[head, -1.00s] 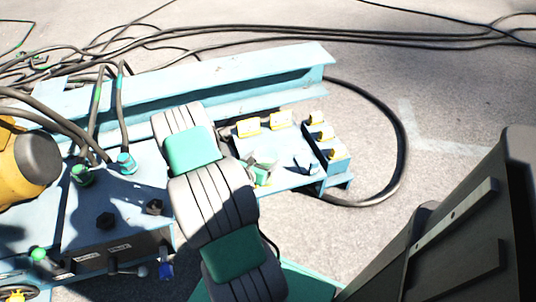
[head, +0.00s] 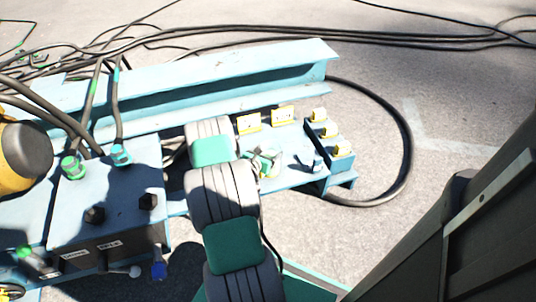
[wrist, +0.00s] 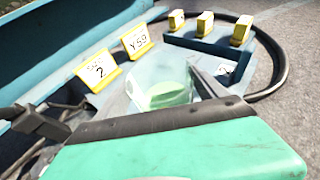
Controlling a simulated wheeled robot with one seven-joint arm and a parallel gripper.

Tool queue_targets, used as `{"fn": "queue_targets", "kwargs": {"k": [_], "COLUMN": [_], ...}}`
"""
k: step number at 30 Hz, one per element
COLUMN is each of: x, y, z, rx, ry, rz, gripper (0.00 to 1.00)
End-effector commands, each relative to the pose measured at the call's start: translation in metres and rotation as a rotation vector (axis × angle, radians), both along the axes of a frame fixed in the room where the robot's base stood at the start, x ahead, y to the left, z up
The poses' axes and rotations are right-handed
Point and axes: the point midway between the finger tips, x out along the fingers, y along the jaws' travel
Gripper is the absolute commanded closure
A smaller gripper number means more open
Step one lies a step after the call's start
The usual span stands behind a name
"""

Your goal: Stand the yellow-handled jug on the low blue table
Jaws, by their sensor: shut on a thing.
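A pale, greenish, see-through vessel, which I take for the jug, is in front of my palm in the wrist view (wrist: 165,92). In the head view it is a small pale green shape (head: 265,162) with a speck of yellow low on it. Its handle is not clear. My gripper (head: 258,160) is shut on it, mostly hidden by my arm; one dark finger shows beside it in the wrist view. The low blue table (head: 290,140) lies under and around it, also seen in the wrist view (wrist: 115,98). I cannot tell whether the jug touches the tabletop.
Yellow-framed cards (head: 284,115) stand along the table's back edge. A blue rack with several yellow blocks (head: 330,132) is at its right end. A small dark item (head: 312,160) lies near the rack. A blue beam (head: 200,80) runs behind. Cables (head: 405,150) loop around the right.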

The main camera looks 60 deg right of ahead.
Motion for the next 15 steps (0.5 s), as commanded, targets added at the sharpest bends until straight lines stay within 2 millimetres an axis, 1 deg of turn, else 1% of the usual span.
{"fn": "queue_targets", "kwargs": {"k": [2, 6, 7, 13, 15], "x": [0.0007, 0.0006, 0.0000, 0.0000, 0.0000], "y": [-0.0008, -0.0007, 0.0002, 0.0003, 0.0004], "z": [0.0030, -0.0015, -0.0028, -0.0017, -0.0017], "rx": [-0.004, -0.003, 0.000, 0.000, 0.000], "ry": [-0.001, -0.001, 0.000, 0.000, 0.000], "rz": [0.001, 0.001, 0.000, 0.000, 0.000], "gripper": [0.92, 0.92, 0.18, 0.02, 0.00]}}
